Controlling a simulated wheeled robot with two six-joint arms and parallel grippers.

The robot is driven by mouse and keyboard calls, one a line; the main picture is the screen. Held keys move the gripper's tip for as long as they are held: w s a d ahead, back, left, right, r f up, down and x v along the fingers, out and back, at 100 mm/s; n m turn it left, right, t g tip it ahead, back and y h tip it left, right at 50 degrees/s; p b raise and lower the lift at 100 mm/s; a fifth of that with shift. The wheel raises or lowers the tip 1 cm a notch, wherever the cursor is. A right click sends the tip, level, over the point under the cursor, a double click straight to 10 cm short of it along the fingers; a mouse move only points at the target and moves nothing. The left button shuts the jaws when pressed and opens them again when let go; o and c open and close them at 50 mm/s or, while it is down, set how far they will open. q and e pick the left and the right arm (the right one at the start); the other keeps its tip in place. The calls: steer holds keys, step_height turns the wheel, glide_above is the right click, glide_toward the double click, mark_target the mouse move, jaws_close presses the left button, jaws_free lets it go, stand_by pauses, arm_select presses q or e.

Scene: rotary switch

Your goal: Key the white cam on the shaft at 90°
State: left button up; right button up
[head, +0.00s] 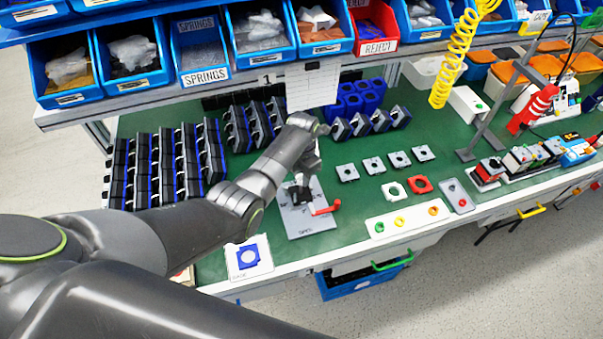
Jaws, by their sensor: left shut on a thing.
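My left gripper (303,186) reaches in from the left and points down over a light grey plate (297,224) with a red lever (327,208) at its right. It is shut on a small part that its fingers and the arm mostly hide, so I cannot tell the part's shape or angle. Something dark sits under the fingertips, and the shaft cannot be made out. Which piece is the white cam is unclear. My right gripper is not in view.
Several light square pieces (373,165) stand in a row behind the rings. A white strip (407,220) with coloured round parts lies in front. A white card with a blue square (248,257) is near the front edge. Racks of dark parts (165,170) fill the left.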

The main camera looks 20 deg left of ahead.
arm_select(q)
steer(key=shift+f+b, duration=0.45)
steer(key=shift+f, duration=0.2)
steer(key=o, duration=1)
steer(key=shift+r, duration=0.15)
step_height(320, 180, up, 17)
steer(key=shift+w+d+r, duration=0.1)
